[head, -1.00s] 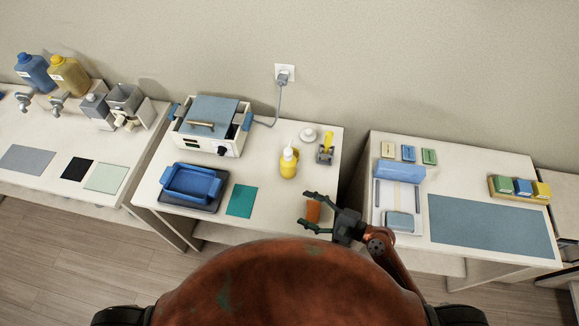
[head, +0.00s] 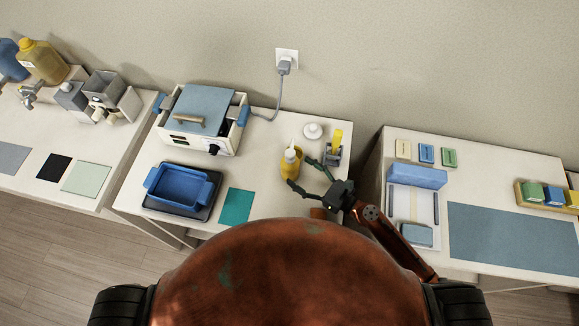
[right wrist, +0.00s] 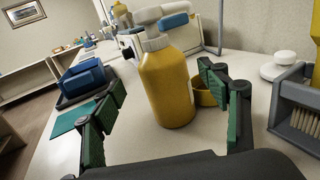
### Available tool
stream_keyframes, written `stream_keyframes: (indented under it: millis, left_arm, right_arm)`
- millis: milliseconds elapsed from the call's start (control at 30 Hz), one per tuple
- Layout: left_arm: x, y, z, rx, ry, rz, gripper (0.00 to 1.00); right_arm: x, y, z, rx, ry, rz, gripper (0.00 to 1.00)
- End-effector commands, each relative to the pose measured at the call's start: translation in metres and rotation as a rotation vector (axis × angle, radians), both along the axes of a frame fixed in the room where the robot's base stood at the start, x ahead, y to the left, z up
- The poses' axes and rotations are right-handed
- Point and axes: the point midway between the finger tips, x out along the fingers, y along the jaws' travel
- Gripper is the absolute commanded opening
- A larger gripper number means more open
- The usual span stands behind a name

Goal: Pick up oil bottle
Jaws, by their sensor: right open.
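The oil bottle (head: 291,163) is a small yellow bottle with a white nozzle, upright on the middle table. It also shows large in the right wrist view (right wrist: 168,88), ahead of my gripper and between the lines of its fingers. My right gripper (head: 303,173) is open and empty, its fingertips close to the bottle's right side. In the right wrist view its green-padded fingers (right wrist: 160,105) are spread, left and right of the bottle. Whether a finger touches it I cannot tell. My left gripper is not in view.
A small yellow cup (right wrist: 205,93) stands behind the bottle. A grey holder with a brush (right wrist: 302,118) and a white round lid (head: 313,131) are to the right. The wax warmer (head: 202,118), blue tray (head: 180,187) and teal mat (head: 237,207) are to the left.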

Motion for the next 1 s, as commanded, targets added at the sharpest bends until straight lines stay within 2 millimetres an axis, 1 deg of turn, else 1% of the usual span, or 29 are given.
stream_keyframes:
  millis: [33, 100, 167, 233, 333, 400, 567, 667, 767, 1000]
  left_arm:
    - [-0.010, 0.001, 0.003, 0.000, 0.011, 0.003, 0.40]
    - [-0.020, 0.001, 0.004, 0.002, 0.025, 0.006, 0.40]
    - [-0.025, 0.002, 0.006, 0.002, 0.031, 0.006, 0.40]
    - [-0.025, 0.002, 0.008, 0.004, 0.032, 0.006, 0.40]
    - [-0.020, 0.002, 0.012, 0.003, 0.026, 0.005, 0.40]
    - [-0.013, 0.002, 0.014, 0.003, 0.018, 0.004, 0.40]
    - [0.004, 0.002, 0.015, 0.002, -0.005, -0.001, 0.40]
    - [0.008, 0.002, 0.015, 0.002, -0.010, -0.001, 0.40]
    - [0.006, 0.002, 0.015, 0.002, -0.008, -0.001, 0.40]
    - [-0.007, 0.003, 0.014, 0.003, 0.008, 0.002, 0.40]
  right_arm:
    - [0.003, 0.004, 0.002, 0.001, -0.001, 0.000, 0.68]
    - [0.008, 0.009, 0.001, 0.000, -0.001, -0.002, 0.68]
    - [0.014, 0.016, 0.000, 0.000, -0.002, -0.002, 0.68]
    - [0.021, 0.025, -0.001, 0.000, -0.003, -0.002, 0.68]
    - [0.030, 0.035, -0.002, -0.001, -0.003, -0.001, 0.68]
    - [0.032, 0.040, -0.003, -0.001, -0.002, 0.000, 0.68]
    - [0.035, 0.043, -0.004, -0.003, -0.002, 0.001, 0.68]
    - [0.034, 0.043, -0.005, -0.003, -0.002, 0.002, 0.68]
    - [0.034, 0.043, -0.005, -0.003, -0.002, 0.002, 0.63]
    - [0.034, 0.043, -0.004, -0.003, -0.002, 0.002, 0.46]
